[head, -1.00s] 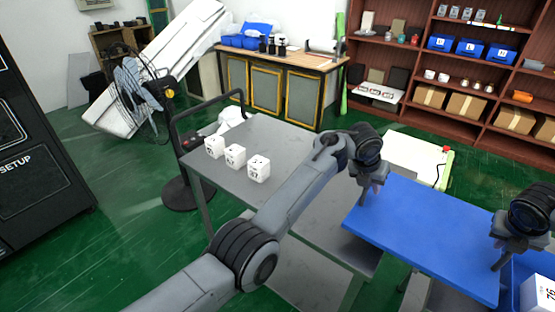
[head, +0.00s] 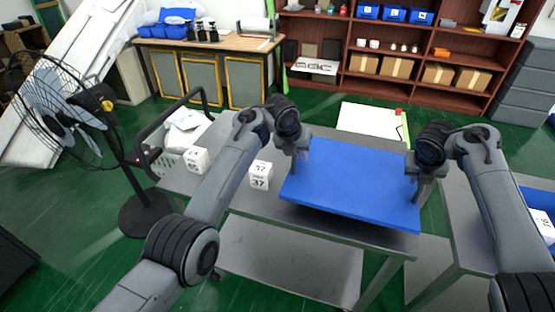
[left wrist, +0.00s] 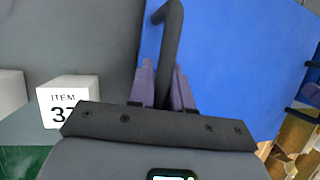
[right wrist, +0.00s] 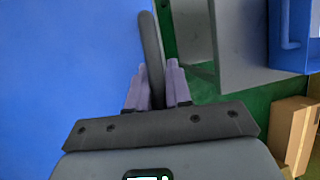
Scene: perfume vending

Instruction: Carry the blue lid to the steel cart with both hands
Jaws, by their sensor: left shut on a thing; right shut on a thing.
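The blue lid (head: 355,180) is a flat rectangular board, held roughly level above the right part of the steel cart (head: 262,204). My left gripper (head: 294,163) is shut on the dark handle at the lid's left side; the left wrist view shows this handle (left wrist: 172,40) between the fingers. My right gripper (head: 415,190) is shut on the handle at the right side, which shows in the right wrist view (right wrist: 152,45). The lid's front edge seems just above the cart top, with shadow beneath. I cannot tell whether it touches anywhere.
A grey table (head: 458,222) with a blue crate (head: 541,200) is at the right. A fan (head: 62,115) stands left, and a white-topped object (head: 370,119) lies behind the lid.

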